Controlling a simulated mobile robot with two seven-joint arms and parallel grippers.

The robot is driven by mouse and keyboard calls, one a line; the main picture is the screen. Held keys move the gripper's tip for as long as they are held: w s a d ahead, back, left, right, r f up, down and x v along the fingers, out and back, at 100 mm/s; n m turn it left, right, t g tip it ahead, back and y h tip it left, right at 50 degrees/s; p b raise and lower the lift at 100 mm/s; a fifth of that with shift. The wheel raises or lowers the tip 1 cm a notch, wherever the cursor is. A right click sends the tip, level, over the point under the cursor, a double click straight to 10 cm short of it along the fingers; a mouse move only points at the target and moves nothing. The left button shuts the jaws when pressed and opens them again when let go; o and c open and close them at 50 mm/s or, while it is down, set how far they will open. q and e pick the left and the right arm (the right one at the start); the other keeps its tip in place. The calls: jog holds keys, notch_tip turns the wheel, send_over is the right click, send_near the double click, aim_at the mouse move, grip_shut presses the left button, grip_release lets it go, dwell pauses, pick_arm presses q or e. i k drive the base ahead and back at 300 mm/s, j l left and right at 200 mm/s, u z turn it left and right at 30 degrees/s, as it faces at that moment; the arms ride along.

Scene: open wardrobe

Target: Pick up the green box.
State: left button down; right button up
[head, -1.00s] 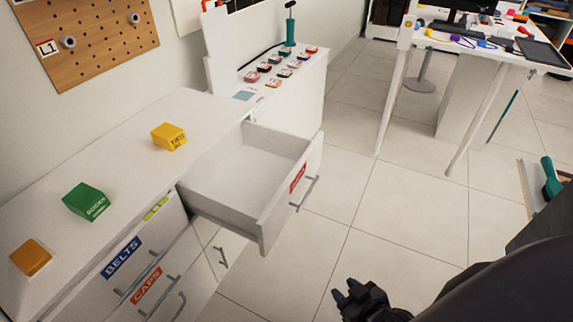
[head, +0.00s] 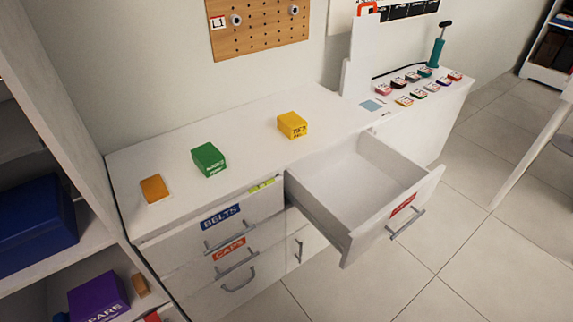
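The green box (head: 208,160) sits on the white dresser top (head: 250,123), in the head view left of centre. It stands between an orange box (head: 154,189) on its left and a yellow box (head: 292,125) on its right. White lettering shows on its front face. Nothing is touching it. Neither of my grippers shows in the head view now.
An empty drawer (head: 350,187) stands pulled out to the right of the green box, jutting over the floor. A wardrobe shelf unit at the left holds a blue box (head: 33,225) and a purple box (head: 98,298). Floor (head: 430,260) is clear at right.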

aim_at(208, 159)
jog(key=u, duration=0.4)
jog(key=i+u, duration=0.1)
jog(key=u, duration=0.75)
jog(key=i+l+u, duration=0.1)
jog(key=u, duration=0.3)
jog(key=i+l, duration=0.3)
jog(key=l, duration=0.1)
